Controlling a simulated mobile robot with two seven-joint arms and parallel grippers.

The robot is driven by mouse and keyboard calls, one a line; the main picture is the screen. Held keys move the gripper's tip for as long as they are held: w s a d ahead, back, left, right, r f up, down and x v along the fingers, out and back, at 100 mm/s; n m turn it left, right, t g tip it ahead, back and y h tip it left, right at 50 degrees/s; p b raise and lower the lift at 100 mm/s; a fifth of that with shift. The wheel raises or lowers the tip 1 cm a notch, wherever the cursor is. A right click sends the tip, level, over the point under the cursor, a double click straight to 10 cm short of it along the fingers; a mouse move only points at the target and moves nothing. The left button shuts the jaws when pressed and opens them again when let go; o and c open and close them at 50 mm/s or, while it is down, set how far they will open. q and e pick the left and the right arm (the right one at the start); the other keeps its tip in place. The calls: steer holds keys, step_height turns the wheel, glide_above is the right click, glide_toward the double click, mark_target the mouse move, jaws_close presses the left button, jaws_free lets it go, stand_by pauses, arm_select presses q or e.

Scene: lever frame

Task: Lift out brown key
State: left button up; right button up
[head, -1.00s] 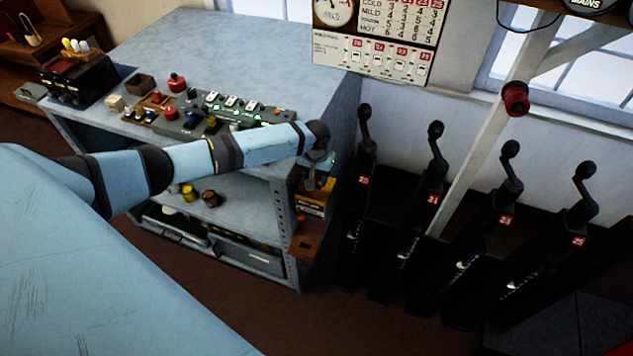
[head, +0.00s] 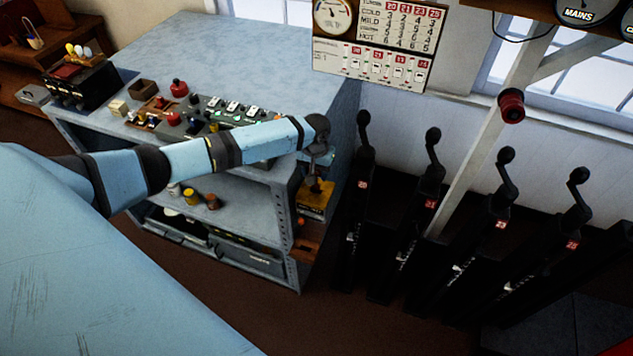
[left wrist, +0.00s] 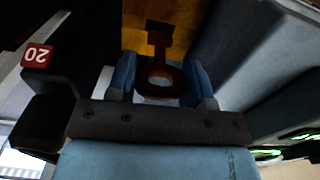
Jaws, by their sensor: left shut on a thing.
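The brown key (left wrist: 161,45) shows in the left wrist view, its round ring between the two blue fingers of my left gripper (left wrist: 161,84), which is shut on it. Its shank points away over a yellow-brown surface. In the head view my left gripper (head: 318,161) is above the small yellow box (head: 315,199) at the bench's right end. The key (head: 313,185) shows there as a small dark shape below the fingers. I cannot tell whether its tip is clear of the box. My right gripper is not in view.
Black levers stand in a row to the right; the nearest, numbered 20 (head: 363,184), is close beside the gripper. The grey bench (head: 260,60) carries a control panel (head: 215,115) and small items. A brown ledge (head: 306,248) sits below the box.

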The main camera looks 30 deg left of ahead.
arm_select(q)
steer(key=s+d+r, duration=0.1)
steer(key=s+r, duration=0.3)
steer(key=r, duration=0.1)
steer(key=shift+s, duration=0.25)
stand_by(0.4)
